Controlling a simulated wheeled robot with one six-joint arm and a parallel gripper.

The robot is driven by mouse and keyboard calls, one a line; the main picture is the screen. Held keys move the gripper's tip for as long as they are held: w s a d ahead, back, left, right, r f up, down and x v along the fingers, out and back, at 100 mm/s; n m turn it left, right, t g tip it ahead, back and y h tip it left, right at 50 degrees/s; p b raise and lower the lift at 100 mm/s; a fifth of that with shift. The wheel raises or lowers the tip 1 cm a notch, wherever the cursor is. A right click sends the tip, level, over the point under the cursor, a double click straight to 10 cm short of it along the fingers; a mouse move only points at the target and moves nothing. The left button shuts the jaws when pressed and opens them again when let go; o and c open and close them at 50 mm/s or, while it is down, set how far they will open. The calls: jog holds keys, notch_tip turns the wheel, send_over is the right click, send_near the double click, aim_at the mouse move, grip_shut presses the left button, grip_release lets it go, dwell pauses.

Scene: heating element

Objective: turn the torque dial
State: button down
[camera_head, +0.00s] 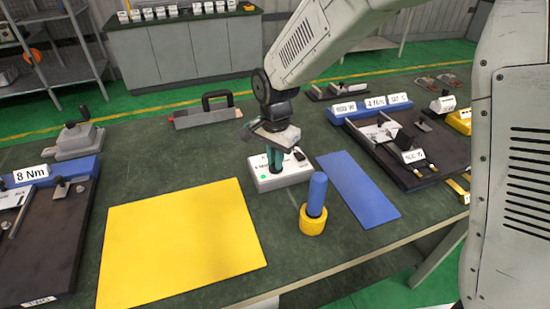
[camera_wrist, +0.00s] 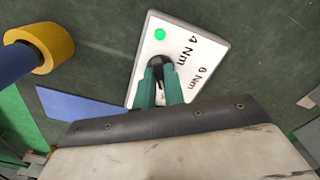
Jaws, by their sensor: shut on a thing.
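The torque dial is a black knob (camera_wrist: 160,68) on top of a white box (camera_head: 265,184) in the middle of the table. The box also shows in the wrist view (camera_wrist: 205,48); it carries a green dot and labels for Nm values, one reading 4 Nm. My gripper (camera_head: 275,160) comes down over the box from above. In the wrist view its green fingers (camera_wrist: 160,88) are shut on the dial, one on each side. The fingers hide part of the knob and some lettering, so its exact setting is unclear.
A yellow mat (camera_head: 180,240) and a blue mat (camera_head: 358,188) lie flat. Dark fixtures stand left (camera_head: 40,245) and right (camera_head: 425,150). A grey tray with handle (camera_head: 205,118) lies behind.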

jog(key=n, duration=1.1)
jog(key=shift+d+n, duration=0.1)
jog(key=shift+n, duration=0.3)
jog(key=n, duration=1.1)
jog(key=shift+w+d, duration=0.1)
jog(key=shift+n, duration=0.4)
jog(key=c, duration=1.5)
grip_release()
jog(key=shift+r, duration=0.1)
notch_tip(320, 180, up, 8)
jog(key=shift+f, duration=0.15)
